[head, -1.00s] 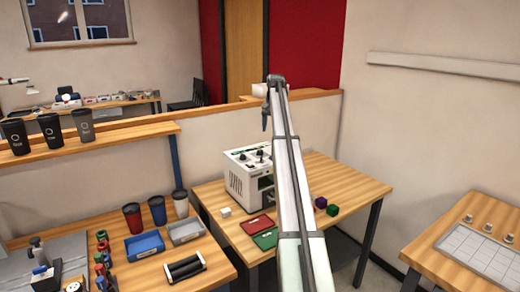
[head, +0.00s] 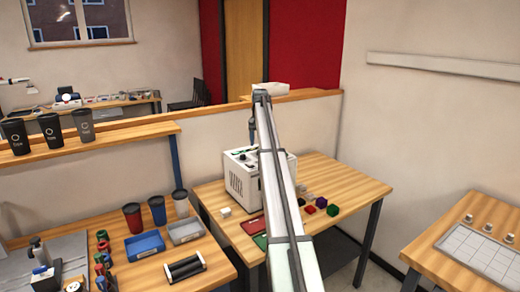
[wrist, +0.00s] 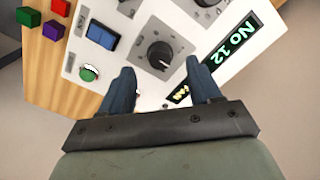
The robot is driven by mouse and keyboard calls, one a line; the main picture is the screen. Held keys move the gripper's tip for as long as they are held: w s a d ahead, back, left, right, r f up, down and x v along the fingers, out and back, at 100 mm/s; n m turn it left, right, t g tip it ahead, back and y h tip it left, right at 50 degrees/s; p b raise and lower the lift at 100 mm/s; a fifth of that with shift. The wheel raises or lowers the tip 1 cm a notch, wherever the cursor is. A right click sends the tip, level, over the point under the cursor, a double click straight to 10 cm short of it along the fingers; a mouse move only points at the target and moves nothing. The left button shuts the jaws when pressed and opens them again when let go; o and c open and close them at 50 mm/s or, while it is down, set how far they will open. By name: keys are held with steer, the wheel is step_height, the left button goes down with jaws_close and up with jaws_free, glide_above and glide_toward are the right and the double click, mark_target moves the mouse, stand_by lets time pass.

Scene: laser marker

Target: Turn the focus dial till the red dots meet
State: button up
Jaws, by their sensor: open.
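The white laser marker (head: 237,182) stands on the wooden table in the head view. In the wrist view its panel (wrist: 138,88) shows a black dial (wrist: 160,55) with a scale around it and a second black knob (wrist: 207,2) at the top edge. I cannot tell which is the focus dial. In the head view my gripper (head: 252,140) points down over the marker's top.
A green button (wrist: 88,73) and a "No 12" label (wrist: 230,40) are on the panel. Red, green and purple cubes (head: 321,203) lie right of the marker. Red and green plates (head: 250,227) lie in front, partly behind my arm. A white cube (head: 225,211) is nearby.

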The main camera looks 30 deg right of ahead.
steer(key=shift+f, duration=1.8)
steer(key=c, duration=1)
